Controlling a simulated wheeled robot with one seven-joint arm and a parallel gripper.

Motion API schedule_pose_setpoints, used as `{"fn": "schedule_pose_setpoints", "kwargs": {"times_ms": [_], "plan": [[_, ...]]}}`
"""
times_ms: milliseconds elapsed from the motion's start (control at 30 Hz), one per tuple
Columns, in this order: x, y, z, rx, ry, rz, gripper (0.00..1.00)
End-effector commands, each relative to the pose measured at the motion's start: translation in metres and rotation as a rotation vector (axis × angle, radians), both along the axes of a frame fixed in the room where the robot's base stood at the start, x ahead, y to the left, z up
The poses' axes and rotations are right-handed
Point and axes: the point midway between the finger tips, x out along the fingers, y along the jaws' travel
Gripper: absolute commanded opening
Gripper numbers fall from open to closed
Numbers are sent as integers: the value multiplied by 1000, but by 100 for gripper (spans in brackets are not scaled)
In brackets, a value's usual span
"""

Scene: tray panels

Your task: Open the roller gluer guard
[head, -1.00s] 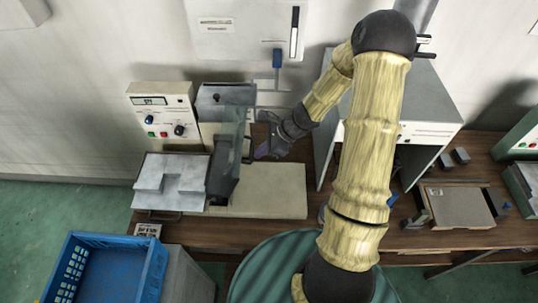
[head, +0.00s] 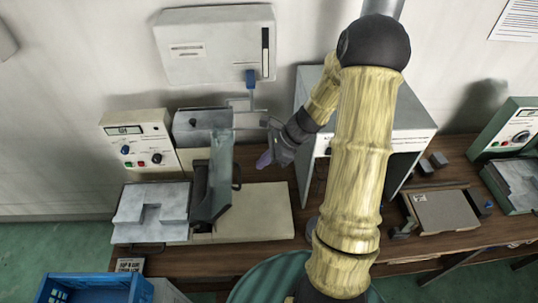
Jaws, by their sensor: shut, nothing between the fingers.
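The roller gluer stands on the wooden bench at left centre, with a cream base (head: 265,215) and a grey housing (head: 203,125) at its back. Its guard (head: 221,178) is a tinted translucent panel that stands raised and steeply tilted over the dark roller part. A dark handle sticks out on the guard's right side. My gripper (head: 264,161) is shut and empty. It hangs to the right of the guard, a little apart from it, above the back of the cream base. Its fingertips are small and partly blurred.
A cream control box (head: 136,142) stands left of the gluer, and a light grey tray panel (head: 152,208) lies in front of it. A grey hood (head: 400,118) stands close on the right behind my arm. A blue crate (head: 95,289) is at the lower left. A wall box (head: 217,45) hangs above.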

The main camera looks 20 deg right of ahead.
Motion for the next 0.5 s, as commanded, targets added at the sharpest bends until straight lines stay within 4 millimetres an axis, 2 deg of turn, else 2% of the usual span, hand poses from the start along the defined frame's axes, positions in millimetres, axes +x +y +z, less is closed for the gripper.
{"fn": "schedule_pose_setpoints", "kwargs": {"times_ms": [200, 500], "plan": [[-3, -12, 26, -2, -2, 0, 0], [-5, -15, 34, 0, 1, -1, 0]]}}
